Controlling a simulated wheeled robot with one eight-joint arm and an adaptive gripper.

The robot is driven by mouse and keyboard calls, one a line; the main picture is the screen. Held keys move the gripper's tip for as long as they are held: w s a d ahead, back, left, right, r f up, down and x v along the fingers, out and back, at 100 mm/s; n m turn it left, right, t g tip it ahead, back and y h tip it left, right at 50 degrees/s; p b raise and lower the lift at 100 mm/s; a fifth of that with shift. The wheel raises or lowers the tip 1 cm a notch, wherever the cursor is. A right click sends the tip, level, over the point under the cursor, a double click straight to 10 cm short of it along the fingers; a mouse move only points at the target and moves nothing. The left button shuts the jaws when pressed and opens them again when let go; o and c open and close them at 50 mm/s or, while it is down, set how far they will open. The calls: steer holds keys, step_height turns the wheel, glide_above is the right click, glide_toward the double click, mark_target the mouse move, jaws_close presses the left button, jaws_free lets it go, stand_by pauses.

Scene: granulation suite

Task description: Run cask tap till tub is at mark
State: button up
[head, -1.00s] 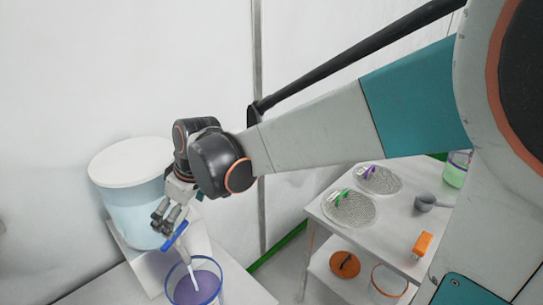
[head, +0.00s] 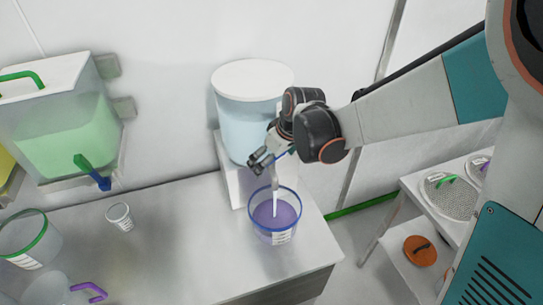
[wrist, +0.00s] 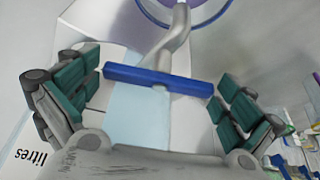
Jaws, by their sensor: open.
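The cask (head: 245,125) is a white-lidded drum of pale blue liquid on a white stand above the bench. Its tap has a blue bar handle (wrist: 158,82) and a grey curved spout (wrist: 178,42); the bar lies crosswise to the spout in the wrist view. My gripper (head: 258,163) is open at the tap, its teal-padded fingers (wrist: 155,95) on either side of the bar's ends. The tub (head: 257,228), clear with a blue rim, stands below with purple liquid inside. A pale vertical streak (head: 276,195) runs from the spout into it. The tub's mark is not readable.
A green-liquid tank (head: 65,140) with its own tap is on the wall at left. A small cup (head: 120,217), a green-rimmed tub (head: 30,238) and a purple-handled jug (head: 50,290) stand on the bench. A side table with mesh discs (head: 448,195) is at right.

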steer(key=c, duration=0.8)
steer(key=shift+o, duration=0.2)
steer(key=shift+m+t+h+b, duration=0.2)
steer(key=shift+m+h, duration=0.25)
steer(key=shift+m, duration=0.8)
steer(key=shift+m+t+h+b, duration=0.1)
steer(key=shift+m+h+b, duration=0.25)
steer(key=shift+m, duration=0.9)
steer(key=shift+c, duration=0.2)
steer(key=o, duration=0.8)
